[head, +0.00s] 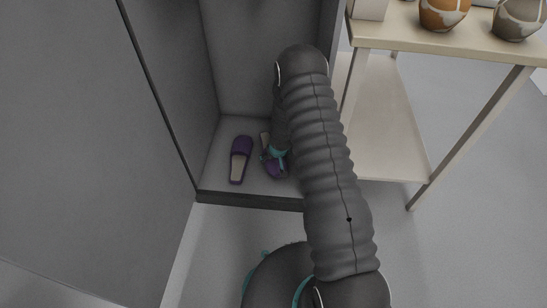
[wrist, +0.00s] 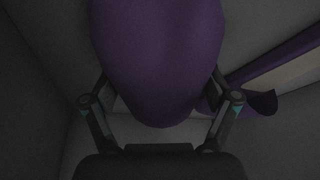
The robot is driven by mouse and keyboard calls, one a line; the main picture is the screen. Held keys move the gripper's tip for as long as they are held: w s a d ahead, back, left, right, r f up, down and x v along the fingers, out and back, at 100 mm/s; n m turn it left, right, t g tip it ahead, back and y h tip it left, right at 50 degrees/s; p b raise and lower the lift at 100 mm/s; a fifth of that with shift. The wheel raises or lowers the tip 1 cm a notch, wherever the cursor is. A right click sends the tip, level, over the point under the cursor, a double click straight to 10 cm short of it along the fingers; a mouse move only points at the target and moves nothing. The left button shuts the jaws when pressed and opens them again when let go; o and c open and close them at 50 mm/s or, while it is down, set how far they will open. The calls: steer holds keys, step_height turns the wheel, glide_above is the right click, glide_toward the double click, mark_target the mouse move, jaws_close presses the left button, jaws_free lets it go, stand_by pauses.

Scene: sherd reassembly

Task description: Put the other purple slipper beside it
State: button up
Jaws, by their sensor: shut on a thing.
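One purple slipper (head: 241,158) with a pale insole lies on the floor of the grey cabinet, in the left part of it. My gripper (head: 275,158) is just to its right inside the cabinet, shut on the other purple slipper (head: 276,170), which my gripper and arm partly hide. In the wrist view the held slipper (wrist: 158,60) fills the top middle between the fingers of my gripper (wrist: 160,108). The lying slipper (wrist: 270,75) shows at the right edge of that view, apart from the held one. I cannot tell whether the held slipper touches the floor.
The cabinet's side walls and front lip (head: 250,200) bound the space around my gripper. A pale wooden shelf table (head: 450,45) with patterned pots, one orange (head: 443,12) and one grey-brown (head: 519,18), stands to the right. Open floor lies in front.

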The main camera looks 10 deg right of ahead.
steer(key=shift+f+b, duration=0.45)
steer(key=shift+f, duration=0.1)
steer(key=o, duration=1.1)
